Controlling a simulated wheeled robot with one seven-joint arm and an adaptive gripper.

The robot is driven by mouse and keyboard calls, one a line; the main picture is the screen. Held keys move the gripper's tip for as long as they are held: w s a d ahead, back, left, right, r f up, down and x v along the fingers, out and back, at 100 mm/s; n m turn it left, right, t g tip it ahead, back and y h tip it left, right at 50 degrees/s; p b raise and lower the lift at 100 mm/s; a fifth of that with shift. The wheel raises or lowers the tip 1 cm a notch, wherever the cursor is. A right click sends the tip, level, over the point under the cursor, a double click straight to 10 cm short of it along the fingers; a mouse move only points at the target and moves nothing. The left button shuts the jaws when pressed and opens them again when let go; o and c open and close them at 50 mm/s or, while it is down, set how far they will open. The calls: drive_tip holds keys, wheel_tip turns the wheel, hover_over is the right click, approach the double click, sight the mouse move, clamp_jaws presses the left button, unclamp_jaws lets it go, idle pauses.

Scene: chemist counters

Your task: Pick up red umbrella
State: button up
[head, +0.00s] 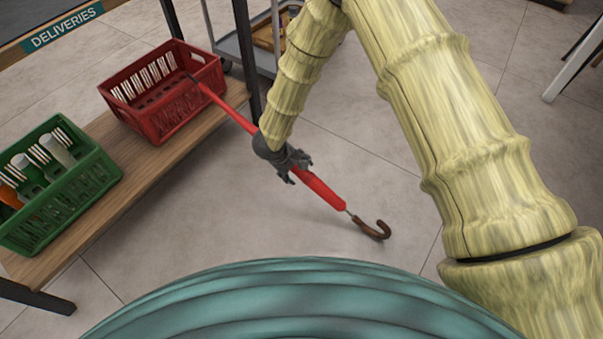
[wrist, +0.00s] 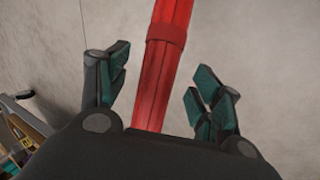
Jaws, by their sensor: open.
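The red umbrella (head: 322,189) is long and folded, with a brown hooked handle (head: 376,231) pointing to the lower right. Its other end reaches up to the left, across the edge of the red crate. My gripper (head: 294,171) is at the umbrella's middle and hides part of it. In the wrist view the umbrella (wrist: 166,65) runs between the spread fingers of my gripper (wrist: 158,90). I cannot tell what the umbrella's middle rests on.
A red crate (head: 166,127) and a green crate (head: 94,193) holding several bottles stand on a wooden shelf (head: 125,153) at the left. A dark shelf post (head: 243,50) rises near the umbrella. A grey trolley (head: 232,44) stands behind. Floor around the handle is clear.

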drive_tip(key=shift+b+x, duration=1.15)
drive_tip(key=shift+x, duration=0.75)
drive_tip(key=shift+r, duration=0.1)
clamp_jaws()
